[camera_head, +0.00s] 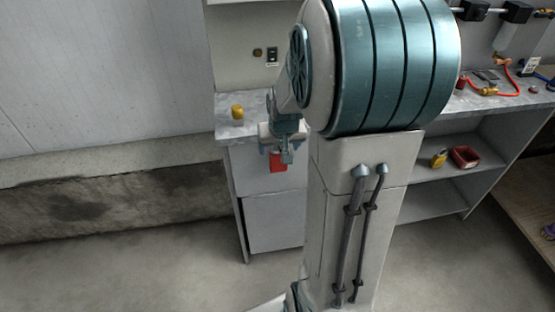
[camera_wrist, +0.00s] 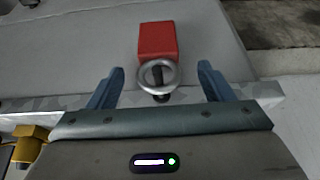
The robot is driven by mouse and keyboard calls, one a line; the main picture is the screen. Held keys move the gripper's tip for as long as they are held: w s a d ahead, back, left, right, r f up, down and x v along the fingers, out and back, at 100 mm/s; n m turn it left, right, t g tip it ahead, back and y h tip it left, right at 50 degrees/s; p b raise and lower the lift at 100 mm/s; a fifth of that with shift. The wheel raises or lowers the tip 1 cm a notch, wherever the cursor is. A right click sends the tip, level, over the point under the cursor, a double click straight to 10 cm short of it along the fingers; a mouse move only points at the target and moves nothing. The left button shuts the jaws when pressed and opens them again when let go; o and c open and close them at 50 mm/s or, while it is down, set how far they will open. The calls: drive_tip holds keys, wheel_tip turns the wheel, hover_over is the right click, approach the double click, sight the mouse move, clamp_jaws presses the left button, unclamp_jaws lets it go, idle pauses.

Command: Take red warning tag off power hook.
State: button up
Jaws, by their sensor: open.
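The red warning tag (camera_wrist: 158,40) hangs against the grey cabinet front, with a metal ring (camera_wrist: 158,75) at its near end. The ring is around or against a dark hook (camera_wrist: 160,93) at the edge of the worktop; the wrist view does not fully show how it sits. My gripper (camera_wrist: 160,77) is open, with one finger on each side of the ring and a gap to both. In the head view my gripper (camera_head: 287,155) is just above and in front of the tag (camera_head: 278,163), hiding its top and the hook.
A yellow object (camera_head: 237,112) stands on the worktop left of my gripper; it also shows in the wrist view (camera_wrist: 30,143). Tools and an orange hose (camera_head: 508,84) lie at the right. A yellow padlock (camera_head: 439,158) and red bin (camera_head: 465,157) are on the shelf below.

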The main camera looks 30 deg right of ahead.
sight(279, 153)
drive_tip(key=shift+x, duration=2.4)
drive_tip(key=shift+d, duration=0.1)
drive_tip(key=c, duration=1)
drive_tip(key=shift+c, duration=0.2)
drive_tip(key=shift+r, duration=0.25)
